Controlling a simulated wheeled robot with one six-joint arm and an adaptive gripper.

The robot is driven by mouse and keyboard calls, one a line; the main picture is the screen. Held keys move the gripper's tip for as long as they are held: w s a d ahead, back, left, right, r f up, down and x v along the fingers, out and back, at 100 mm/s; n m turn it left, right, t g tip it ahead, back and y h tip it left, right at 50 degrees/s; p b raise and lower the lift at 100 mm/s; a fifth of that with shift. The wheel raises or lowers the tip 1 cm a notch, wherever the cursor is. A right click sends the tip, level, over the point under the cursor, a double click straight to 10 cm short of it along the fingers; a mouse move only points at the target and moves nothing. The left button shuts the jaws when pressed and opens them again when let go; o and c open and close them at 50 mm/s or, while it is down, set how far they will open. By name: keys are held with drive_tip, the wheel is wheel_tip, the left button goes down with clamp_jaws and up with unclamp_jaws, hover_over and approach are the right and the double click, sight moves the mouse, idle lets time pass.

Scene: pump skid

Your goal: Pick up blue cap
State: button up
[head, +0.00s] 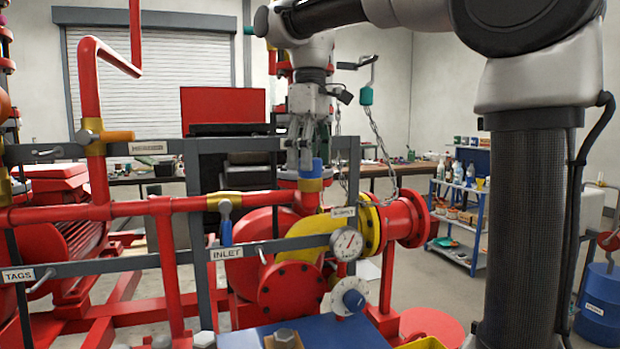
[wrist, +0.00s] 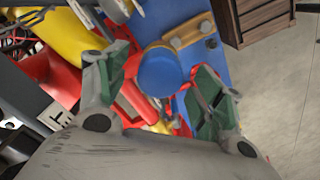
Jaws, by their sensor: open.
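The blue cap (head: 317,168) stands upright above a yellow collar on the red pump pipework, near the middle of the head view. In the wrist view the round blue cap (wrist: 160,71) shows between my fingers, seen from above. My gripper (head: 306,158) points down at it, its fingertips close to the cap. In the wrist view my gripper (wrist: 157,88) is open, one green-padded finger on either side of the cap. I cannot tell whether either pad touches it.
A grey rail (head: 270,146) with labels crosses in front of the pump. A hanging chain (head: 381,140) and the pressure gauge (head: 347,244) are close on the right. A blue plate (head: 325,333) lies low in front. Open floor shows at the right in the wrist view.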

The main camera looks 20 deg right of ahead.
drive_tip(key=shift+f, duration=0.6)
drive_tip(key=c, duration=1.2)
drive_tip(key=shift+c, duration=0.2)
wheel_tip(320, 180, up, 10)
drive_tip(key=shift+r, duration=0.1)
drive_tip(key=shift+f, duration=0.2)
